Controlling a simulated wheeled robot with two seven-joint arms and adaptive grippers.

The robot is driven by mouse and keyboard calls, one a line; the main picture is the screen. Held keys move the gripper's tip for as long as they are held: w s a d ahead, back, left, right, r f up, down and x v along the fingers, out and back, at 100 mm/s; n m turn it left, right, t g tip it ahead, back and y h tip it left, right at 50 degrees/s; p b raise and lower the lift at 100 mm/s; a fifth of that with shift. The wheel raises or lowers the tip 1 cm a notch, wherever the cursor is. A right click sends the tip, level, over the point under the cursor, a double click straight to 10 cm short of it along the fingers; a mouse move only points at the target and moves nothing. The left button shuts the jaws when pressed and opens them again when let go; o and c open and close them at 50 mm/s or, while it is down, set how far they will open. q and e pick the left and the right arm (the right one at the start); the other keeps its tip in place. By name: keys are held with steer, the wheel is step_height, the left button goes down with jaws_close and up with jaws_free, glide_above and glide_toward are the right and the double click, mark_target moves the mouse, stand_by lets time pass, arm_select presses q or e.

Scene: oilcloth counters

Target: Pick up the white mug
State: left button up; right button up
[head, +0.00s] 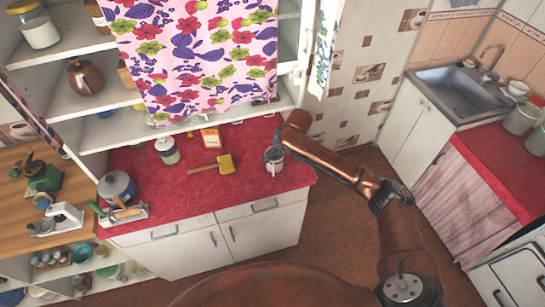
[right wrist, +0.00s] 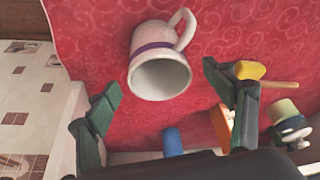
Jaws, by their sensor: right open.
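The white mug (head: 275,168) stands on the red oilcloth near the right end of the counter. In the right wrist view the mug (right wrist: 160,72) shows a purple band, an open mouth facing the camera and a handle at upper right. My right gripper (head: 273,155) is at the mug in the head view and partly covers it. In the right wrist view the fingers of this gripper (right wrist: 161,80) are spread wide, with the mug ahead, between their tips. No contact is visible. My left gripper is not in view.
A yellow-headed tool (head: 225,164) with a wooden handle lies left of the mug. A pot (head: 117,186) is at the left. The counter's front edge is close to the mug; shelves rise behind.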

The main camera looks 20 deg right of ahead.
mark_target(272, 158)
steer(key=shift+w+f, duration=0.2)
steer(key=shift+f, duration=0.3)
steer(key=shift+x, duration=1.1)
steer(key=x, duration=0.3)
steer(key=shift+w+f+p, duration=0.1)
steer(key=shift+f+p, duration=0.2)
steer(key=shift+p, duration=0.05)
steer(key=shift+w+a+f, duration=0.1)
steer(key=shift+f, duration=0.15)
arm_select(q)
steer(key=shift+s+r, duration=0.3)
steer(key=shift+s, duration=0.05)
arm_select(e)
steer(key=c, duration=1.7)
steer(key=shift+r, duration=0.1)
